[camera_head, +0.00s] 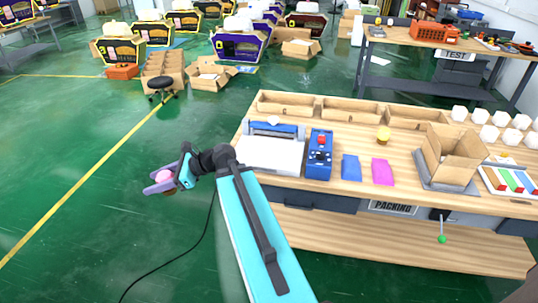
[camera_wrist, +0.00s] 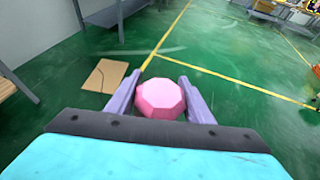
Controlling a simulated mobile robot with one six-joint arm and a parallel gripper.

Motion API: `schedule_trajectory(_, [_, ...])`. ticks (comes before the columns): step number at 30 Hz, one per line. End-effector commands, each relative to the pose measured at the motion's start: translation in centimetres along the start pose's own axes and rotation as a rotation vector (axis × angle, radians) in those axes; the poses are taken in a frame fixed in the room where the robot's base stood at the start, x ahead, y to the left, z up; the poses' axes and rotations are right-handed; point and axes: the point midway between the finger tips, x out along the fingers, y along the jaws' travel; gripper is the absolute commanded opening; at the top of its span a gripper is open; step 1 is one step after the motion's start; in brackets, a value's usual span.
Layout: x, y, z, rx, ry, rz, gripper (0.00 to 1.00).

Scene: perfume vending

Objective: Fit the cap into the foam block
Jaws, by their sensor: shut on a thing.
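My gripper (camera_head: 161,187) is shut on a pink faceted cap (camera_head: 164,175). It holds the cap in the air over the green floor, left of the packing table. In the wrist view, the pink cap (camera_wrist: 160,98) sits between the two purple fingers of my gripper (camera_wrist: 160,95). A foam block cannot be told for sure in either view.
The packing table (camera_head: 340,195) holds a white-and-blue machine (camera_head: 272,150), a blue control box (camera_head: 319,155), blue (camera_head: 350,168) and pink (camera_head: 382,172) pouches, an open carton (camera_head: 452,155) and several white faceted pieces (camera_head: 490,133). A stool (camera_head: 161,85) stands behind.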

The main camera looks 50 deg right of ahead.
Motion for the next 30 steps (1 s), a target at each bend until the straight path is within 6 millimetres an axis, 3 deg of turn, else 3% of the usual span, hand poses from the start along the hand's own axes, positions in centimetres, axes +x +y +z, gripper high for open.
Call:
schedule_trajectory(6, [-5.0, -4.6, -3.2, 0.051, 0.002, -0.127, 0.24])
schedule_trajectory(15, [-12.7, -9.7, -7.4, 0.123, 0.001, -0.299, 0.24])
schedule_trajectory(30, [-26.8, -15.0, -14.9, 0.240, -0.001, -0.581, 0.24])
